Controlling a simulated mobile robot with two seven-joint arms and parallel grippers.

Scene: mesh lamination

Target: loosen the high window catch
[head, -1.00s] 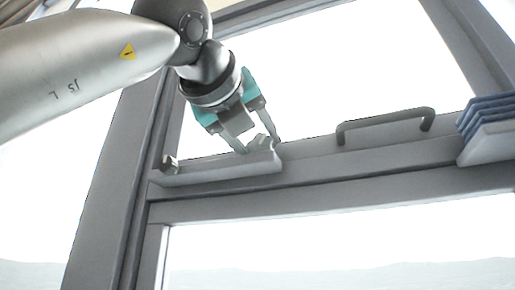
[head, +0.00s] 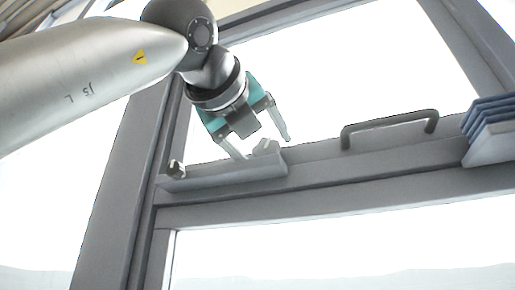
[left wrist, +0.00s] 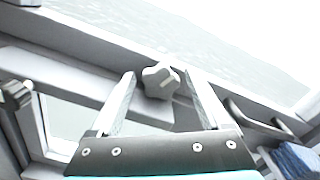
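A pale star-shaped knob (head: 266,147) stands on a grey ledge (head: 225,177) along the window's crossbar. It also shows in the left wrist view (left wrist: 160,80). A second, darker knob (head: 176,168) sits at the ledge's left end and shows at the left of the wrist view (left wrist: 15,95). I cannot tell which knob is the catch. My left gripper (head: 264,148) is open, its fingers on either side of the pale knob. In the left wrist view the knob lies between the fingertips (left wrist: 160,75), with gaps visible. My right gripper is not in view.
A dark bar handle (head: 390,124) is fixed on the crossbar right of the ledge. A stack of blue and white slats (head: 490,130) stands at the far right. Window frame posts rise at left and right. The panes are bright.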

